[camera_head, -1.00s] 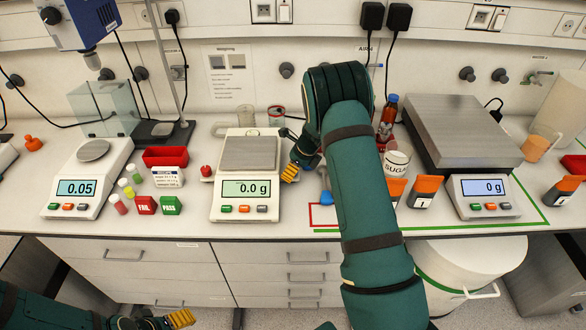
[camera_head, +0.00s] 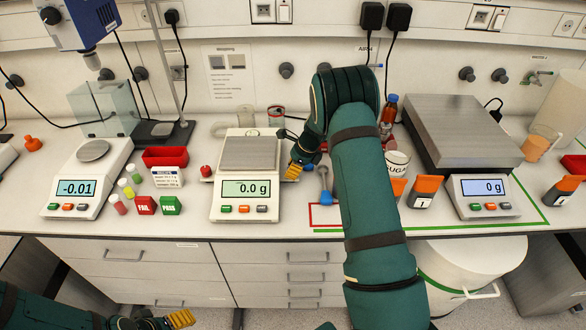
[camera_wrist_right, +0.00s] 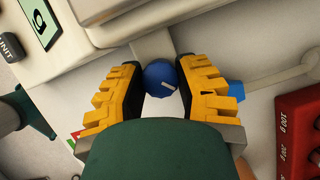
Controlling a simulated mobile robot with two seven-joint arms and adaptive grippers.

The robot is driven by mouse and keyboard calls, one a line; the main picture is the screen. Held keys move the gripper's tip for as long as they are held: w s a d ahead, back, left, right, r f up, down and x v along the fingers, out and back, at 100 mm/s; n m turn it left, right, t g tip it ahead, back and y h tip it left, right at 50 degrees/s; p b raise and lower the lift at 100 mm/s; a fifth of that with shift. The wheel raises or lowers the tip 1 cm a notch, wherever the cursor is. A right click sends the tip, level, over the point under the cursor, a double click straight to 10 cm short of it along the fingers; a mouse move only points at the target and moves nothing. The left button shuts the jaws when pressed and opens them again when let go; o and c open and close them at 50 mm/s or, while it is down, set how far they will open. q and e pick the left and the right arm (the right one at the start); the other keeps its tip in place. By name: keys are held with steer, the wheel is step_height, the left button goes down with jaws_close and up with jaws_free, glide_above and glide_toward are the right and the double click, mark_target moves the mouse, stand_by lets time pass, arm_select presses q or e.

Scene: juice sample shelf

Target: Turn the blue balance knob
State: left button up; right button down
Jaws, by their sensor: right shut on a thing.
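The blue balance knob (camera_wrist_right: 160,78) is round with a white mark pointing to the lower right. It sits beside the middle balance (camera_head: 238,206), whose display reads 0.0 g. My right gripper (camera_head: 293,172) is at the right side of this balance. In the right wrist view its yellow fingers are on either side of the knob, shut on it. In the head view the gripper hides the knob. My left gripper (camera_head: 178,319) is low at the left, in front of the bench, apart from everything; its opening is unclear.
A red knob (camera_head: 206,171) is at the balance's left side. A blue scoop (camera_head: 325,185) lies right of my gripper. A sugar tub (camera_head: 398,162) and a large scale (camera_head: 460,132) stand further right. A red box (camera_wrist_right: 300,120) is close by in the wrist view.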

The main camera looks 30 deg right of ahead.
steer(key=n+g, duration=0.1)
steer(key=n, duration=0.1)
steer(key=n+g+y, duration=0.1)
steer(key=n, duration=0.2)
steer(key=shift+f+n+b, duration=0.15)
steer(key=shift+n+b, duration=0.15)
steer(key=shift+b, duration=0.1)
steer(key=n+g, duration=0.1)
steer(key=n, duration=0.1)
steer(key=n+b, duration=0.1)
steer(key=n, duration=0.1)
steer(key=shift+a+n+g, duration=0.1)
steer(key=shift+n+g, duration=0.3)
steer(key=c, duration=0.6)
jaws_free()
steer(key=shift+w+r, duration=0.1)
steer(key=shift+r, duration=0.1)
steer(key=shift+r, duration=0.15)
steer(key=v, duration=0.7)
steer(key=shift+d+r, duration=0.2)
steer(key=shift+d, duration=0.15)
